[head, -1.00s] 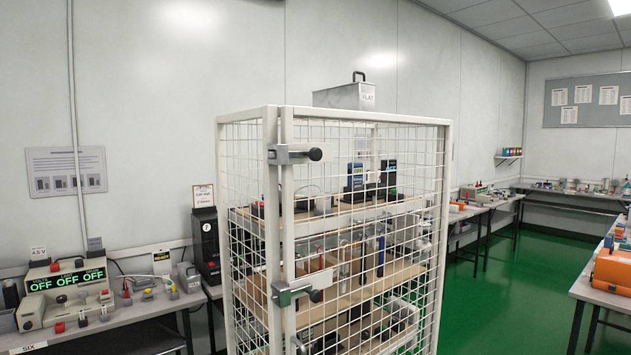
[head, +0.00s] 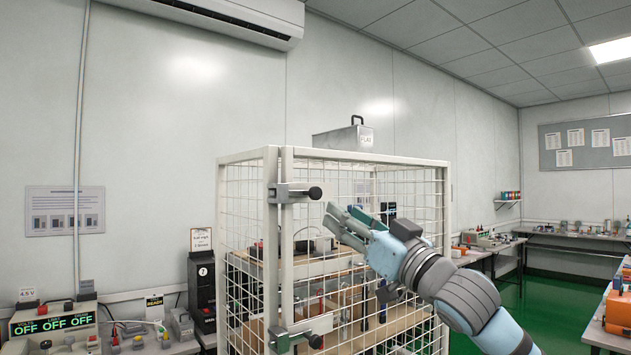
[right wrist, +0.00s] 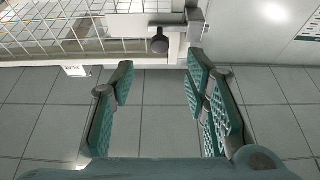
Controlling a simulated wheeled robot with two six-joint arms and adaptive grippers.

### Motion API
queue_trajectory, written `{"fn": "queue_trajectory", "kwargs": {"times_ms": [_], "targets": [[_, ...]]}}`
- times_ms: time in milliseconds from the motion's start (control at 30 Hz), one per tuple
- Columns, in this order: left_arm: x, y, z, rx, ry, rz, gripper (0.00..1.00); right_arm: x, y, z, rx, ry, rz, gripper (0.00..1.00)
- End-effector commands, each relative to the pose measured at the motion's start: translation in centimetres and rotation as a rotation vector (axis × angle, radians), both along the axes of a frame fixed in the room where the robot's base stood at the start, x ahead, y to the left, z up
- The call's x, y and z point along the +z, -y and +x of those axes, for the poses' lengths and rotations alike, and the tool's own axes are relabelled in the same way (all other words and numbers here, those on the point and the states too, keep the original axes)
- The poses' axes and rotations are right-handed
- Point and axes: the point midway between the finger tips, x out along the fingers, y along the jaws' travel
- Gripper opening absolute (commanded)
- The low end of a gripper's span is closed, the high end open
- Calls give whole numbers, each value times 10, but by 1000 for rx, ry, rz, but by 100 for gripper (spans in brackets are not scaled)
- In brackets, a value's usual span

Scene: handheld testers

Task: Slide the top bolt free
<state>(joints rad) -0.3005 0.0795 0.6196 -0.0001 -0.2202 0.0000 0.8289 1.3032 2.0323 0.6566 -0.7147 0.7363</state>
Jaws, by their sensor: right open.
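The top bolt (head: 293,193) is a grey metal bolt with a black knob (head: 315,193), across the front corner post of the white mesh cage (head: 365,157). My right gripper (head: 338,217) is open and empty, just right of and slightly below the knob in the head view. In the right wrist view the knob (right wrist: 159,45) shows beyond the fingertips (right wrist: 160,64), between their lines and apart from them. A second bolt (head: 283,339) sits lower on the same post. My left gripper is out of view.
A grey metal case (head: 343,138) stands on the cage top. Shelves inside hold testers and tools, partly hidden by my right arm. A bench with a lit tester (head: 52,324) is at left; benches with instruments (head: 567,232) are at right.

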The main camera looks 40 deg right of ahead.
Motion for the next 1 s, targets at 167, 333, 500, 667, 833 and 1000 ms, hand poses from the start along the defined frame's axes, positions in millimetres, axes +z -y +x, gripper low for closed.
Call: {"fn": "queue_trajectory", "kwargs": {"times_ms": [167, 333, 500, 667, 833, 1000], "targets": [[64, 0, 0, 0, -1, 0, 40, 35, -1, 49, 7, -2, 11, 42], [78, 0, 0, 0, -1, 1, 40, 41, 2, 83, 0, -1, 5, 42], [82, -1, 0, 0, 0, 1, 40, 43, 2, 97, -1, -3, 0, 42], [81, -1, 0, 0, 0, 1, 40, 42, 2, 99, -3, -3, -1, 42], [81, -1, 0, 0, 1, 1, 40, 41, 2, 99, -3, -3, -1, 31], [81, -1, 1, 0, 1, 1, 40, 41, 2, 99, -3, -3, -1, 4]]}}
